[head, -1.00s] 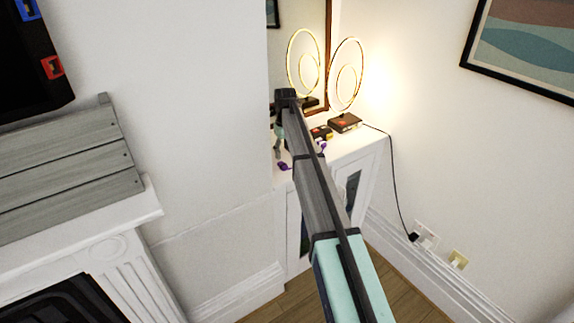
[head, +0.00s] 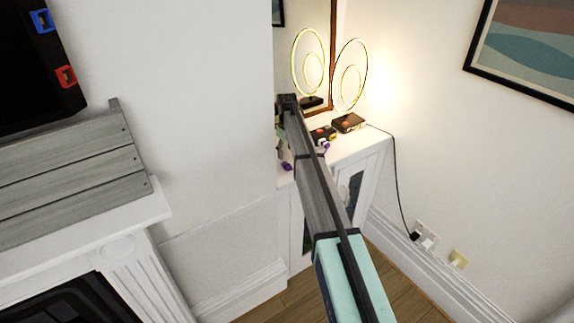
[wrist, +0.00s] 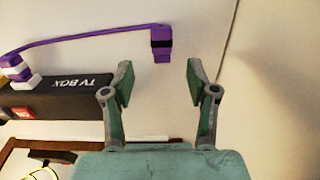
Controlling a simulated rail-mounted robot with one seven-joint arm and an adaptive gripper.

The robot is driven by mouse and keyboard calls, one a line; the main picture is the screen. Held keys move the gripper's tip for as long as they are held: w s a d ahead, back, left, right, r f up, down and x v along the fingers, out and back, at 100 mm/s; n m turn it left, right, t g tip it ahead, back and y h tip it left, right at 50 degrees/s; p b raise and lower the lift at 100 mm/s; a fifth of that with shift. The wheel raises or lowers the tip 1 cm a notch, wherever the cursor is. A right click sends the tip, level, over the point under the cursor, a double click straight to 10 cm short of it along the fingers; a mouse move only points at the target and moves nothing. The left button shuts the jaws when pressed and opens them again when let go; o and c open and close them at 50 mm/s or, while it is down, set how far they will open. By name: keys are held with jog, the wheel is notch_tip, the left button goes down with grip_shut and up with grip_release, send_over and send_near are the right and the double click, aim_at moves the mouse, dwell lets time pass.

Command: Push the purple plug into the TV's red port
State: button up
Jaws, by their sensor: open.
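The purple plug (wrist: 161,42) lies on the white cabinet top, its purple cable running left to the black TV box (wrist: 75,88). In the head view the plug (head: 286,166) shows near the cabinet's left front edge. My gripper (wrist: 158,82) is open and empty; the plug lies just beyond the fingertips, roughly in line with the gap. In the head view my arm hides much of the gripper. The TV (head: 38,65) is at the upper left, partly cut off, with a red port (head: 65,76) on its side below a blue port (head: 40,20).
The white cabinet (head: 375,160) stands in the corner, with a lit ring lamp (head: 350,78) on it and a mirror behind. The lamp's black cord drops to a wall socket (head: 426,236). A mantel (head: 110,225) with grey slats lies below the TV.

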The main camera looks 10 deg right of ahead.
aim_at(287, 164)
jog(key=shift+a+f+p, duration=0.1)
jog(key=shift+f+p, duration=1.25)
jog(key=shift+f, duration=1.7)
jog(key=c, duration=1.1)
